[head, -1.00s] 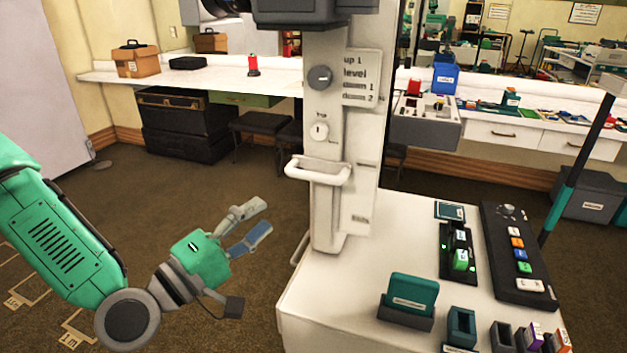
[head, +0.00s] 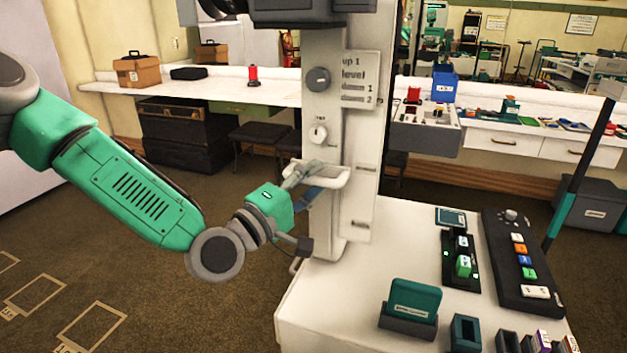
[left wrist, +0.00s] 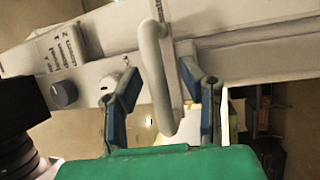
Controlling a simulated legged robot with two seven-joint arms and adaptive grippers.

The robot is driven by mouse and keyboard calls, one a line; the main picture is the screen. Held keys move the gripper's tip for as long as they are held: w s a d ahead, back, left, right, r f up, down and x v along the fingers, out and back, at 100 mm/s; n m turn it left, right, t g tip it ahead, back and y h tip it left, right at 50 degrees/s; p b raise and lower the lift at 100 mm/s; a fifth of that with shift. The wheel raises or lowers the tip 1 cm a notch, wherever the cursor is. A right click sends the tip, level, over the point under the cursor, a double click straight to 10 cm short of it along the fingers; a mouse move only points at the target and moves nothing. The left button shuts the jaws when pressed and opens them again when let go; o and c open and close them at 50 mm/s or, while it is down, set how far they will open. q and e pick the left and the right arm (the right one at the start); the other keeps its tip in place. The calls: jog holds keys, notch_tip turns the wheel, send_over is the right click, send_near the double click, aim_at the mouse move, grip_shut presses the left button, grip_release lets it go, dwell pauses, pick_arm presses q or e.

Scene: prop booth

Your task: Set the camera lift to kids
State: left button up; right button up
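The camera lift is a white column (head: 323,225) with a white handle (head: 328,174) on its front and a dark camera head at the top, cut off by the frame. A scale plate (head: 361,85) beside the column reads up 1, level, down 1, down 2; lower marks are too small to read surely. My left gripper (head: 305,182) is at the handle. In the left wrist view its blue-padded fingers (left wrist: 163,90) are apart, one on each side of the handle bar (left wrist: 154,72), with gaps visible. My right gripper is not in view.
The column carries a dark round knob (head: 319,79) and a smaller white knob (head: 318,134). The white cart top (head: 350,282) holds a teal card in a holder (head: 413,301), a switch box (head: 461,259) and a black button panel (head: 522,254).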

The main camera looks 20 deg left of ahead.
pick_arm(q)
grip_shut()
notch_tip(320, 180, down, 14)
jog(key=b, duration=0.9)
jog(key=shift+r+b, duration=0.15)
jog(key=shift+b, duration=0.2)
jog(key=shift+s, duration=0.15)
grip_release()
jog(key=shift+r, duration=0.1)
jog(key=shift+a, duration=0.1)
